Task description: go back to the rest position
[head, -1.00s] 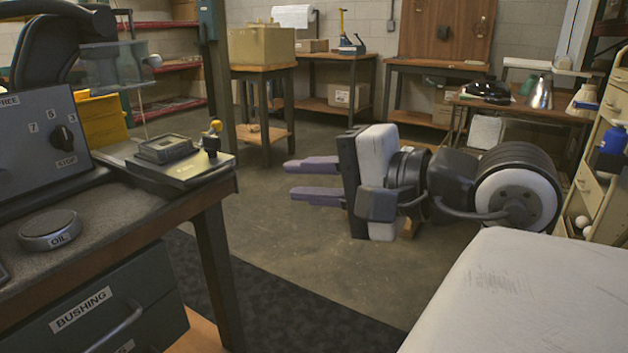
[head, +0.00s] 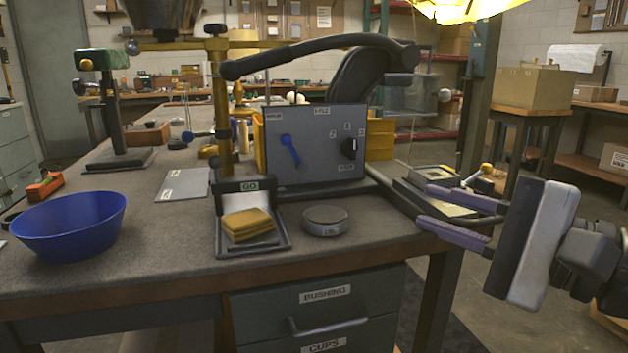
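My gripper (head: 426,208) is at the right of the head view, in front of the workbench's right end. Its two purple fingers point left and stand apart. Nothing shows between them, so it is open and empty. The pale grey hand body (head: 545,243) is behind the fingers, and the rest of my arm runs off the right edge of the picture. I cannot tell whether the fingers are clear of the bench edge or just in front of it.
The workbench (head: 160,258) fills the left and middle. On it are a blue bowl (head: 68,232), an open box with a yellow cloth (head: 248,224), a round oil tin (head: 326,220), a grey dial panel (head: 315,145) and a flat tray (head: 445,190).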

